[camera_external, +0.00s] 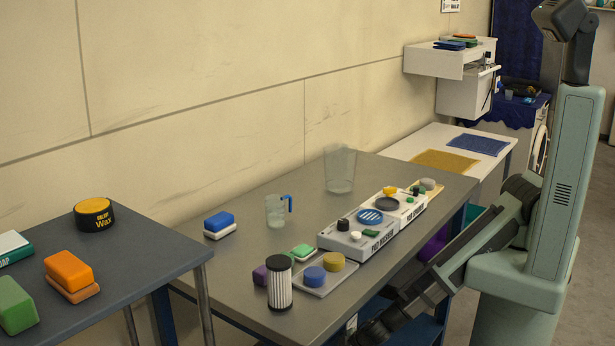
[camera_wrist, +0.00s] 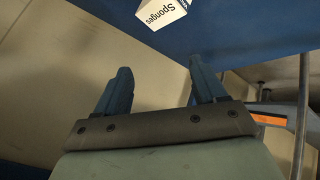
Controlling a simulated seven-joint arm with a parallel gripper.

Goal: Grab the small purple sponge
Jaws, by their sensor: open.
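A small purple block (camera_external: 260,275), which looks like the sponge, sits on the grey workbench (camera_external: 215,260) in the external view. A black-and-white striped cylinder stands in front of it and hides part of it. My gripper (camera_wrist: 160,88) shows in the wrist view with its two blue fingers apart and nothing between them. In the external view my arm reaches down to the bottom edge, beside the front of the bench and below its top. The fingertips cannot be made out there. The purple block does not show in the wrist view.
The striped cylinder (camera_external: 279,283), a tray (camera_external: 318,283) with blue and yellow round pieces, and a green-and-white sponge (camera_external: 303,252) crowd the block. A clear jug (camera_external: 277,211) stands behind.

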